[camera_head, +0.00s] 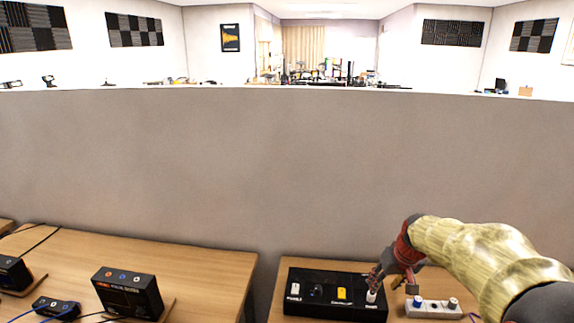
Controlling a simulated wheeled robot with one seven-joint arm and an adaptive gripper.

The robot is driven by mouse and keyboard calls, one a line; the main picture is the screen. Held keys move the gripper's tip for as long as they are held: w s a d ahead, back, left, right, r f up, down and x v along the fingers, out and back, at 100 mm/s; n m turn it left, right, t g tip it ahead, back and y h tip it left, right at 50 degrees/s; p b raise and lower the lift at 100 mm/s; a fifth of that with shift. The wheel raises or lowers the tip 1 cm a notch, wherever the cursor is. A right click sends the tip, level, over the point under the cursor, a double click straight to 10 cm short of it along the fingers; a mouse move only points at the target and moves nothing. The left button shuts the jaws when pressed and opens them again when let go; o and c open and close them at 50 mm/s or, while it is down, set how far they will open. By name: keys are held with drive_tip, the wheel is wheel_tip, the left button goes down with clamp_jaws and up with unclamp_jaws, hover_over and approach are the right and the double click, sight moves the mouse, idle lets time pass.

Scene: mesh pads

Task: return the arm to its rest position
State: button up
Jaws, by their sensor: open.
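My arm, in a yellowish sleeve (465,250), reaches in from the lower right corner over the right-hand table. My gripper (375,283), dark and reddish, points down at the right end of a black box (330,308). It is open. A small white piece (371,296) on the box is just below the fingertips; I cannot tell whether they touch it.
The black box also bears a yellow piece (341,293). A white block with knobs (433,309) lies to its right. A grey partition (270,170) stands behind the tables. The left table (200,262) holds black devices (128,292) and cables; a gap separates both tables.

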drive_tip(key=s+a+r, duration=0.3)
drive_tip(key=s+a, duration=0.1)
drive_tip(key=s, duration=0.6)
drive_tip(key=s+a+r+t, duration=0.1)
drive_tip(key=s+a+r, duration=0.2)
drive_tip(key=s, duration=0.6)
drive_tip(key=s+a+r, duration=0.4)
drive_tip(key=s+a, duration=0.2)
drive_tip(key=s, duration=0.4)
drive_tip(key=shift+s+n+t, duration=0.3)
